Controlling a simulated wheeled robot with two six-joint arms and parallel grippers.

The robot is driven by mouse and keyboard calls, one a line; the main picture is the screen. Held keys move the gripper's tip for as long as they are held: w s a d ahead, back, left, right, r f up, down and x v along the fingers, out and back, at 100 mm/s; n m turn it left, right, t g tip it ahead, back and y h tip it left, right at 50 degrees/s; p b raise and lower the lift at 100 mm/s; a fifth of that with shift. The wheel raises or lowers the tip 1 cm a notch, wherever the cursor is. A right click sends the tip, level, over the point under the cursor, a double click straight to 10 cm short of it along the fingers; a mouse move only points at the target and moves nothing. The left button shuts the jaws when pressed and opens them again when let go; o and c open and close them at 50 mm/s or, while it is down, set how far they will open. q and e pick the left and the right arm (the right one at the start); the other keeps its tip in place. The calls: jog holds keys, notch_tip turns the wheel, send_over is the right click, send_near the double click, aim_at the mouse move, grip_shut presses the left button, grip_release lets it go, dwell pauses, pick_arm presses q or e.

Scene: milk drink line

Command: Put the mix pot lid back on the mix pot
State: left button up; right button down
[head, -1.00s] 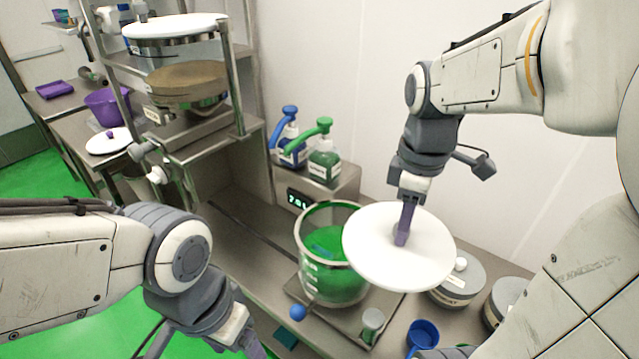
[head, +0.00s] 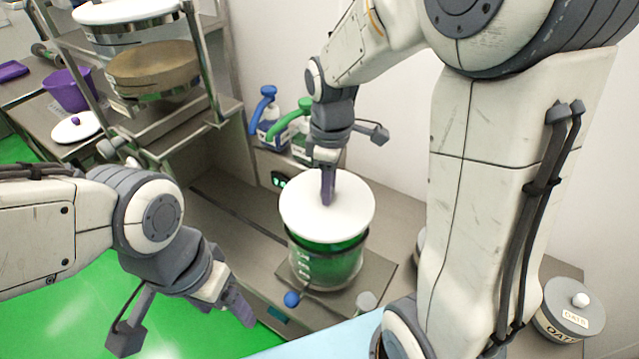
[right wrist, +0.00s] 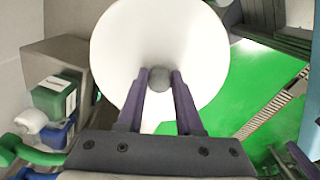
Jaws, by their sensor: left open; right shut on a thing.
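The mix pot (head: 325,265) is a clear vessel with green contents and stands on a steel plate in the middle of the head view. The white round mix pot lid (head: 350,212) is over its mouth and hides the opening. I cannot tell whether the lid touches the rim or hovers just above it. My right gripper (head: 327,192) is shut on the lid's knob. In the right wrist view its two fingers (right wrist: 160,82) are on either side of the grey knob (right wrist: 158,77). My left gripper (head: 238,305) is open and empty, left of the pot and lower.
A blue-topped pump bottle (head: 268,115) and a green-topped one (head: 303,140) stand behind the pot. A blue ball knob (head: 291,299) is at the pot's front. A steel rack (head: 205,75) is at left. A grey lidded tub (head: 568,308) is at lower right.

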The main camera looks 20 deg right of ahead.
notch_tip(320, 180, down, 3)
jog(key=shift+f+p, duration=0.2)
jog(key=shift+p, duration=0.25)
jog(key=shift+f, duration=0.25)
jog(key=shift+f, duration=0.2)
jog(key=c, duration=0.6)
grip_release()
jog(key=shift+o, duration=0.2)
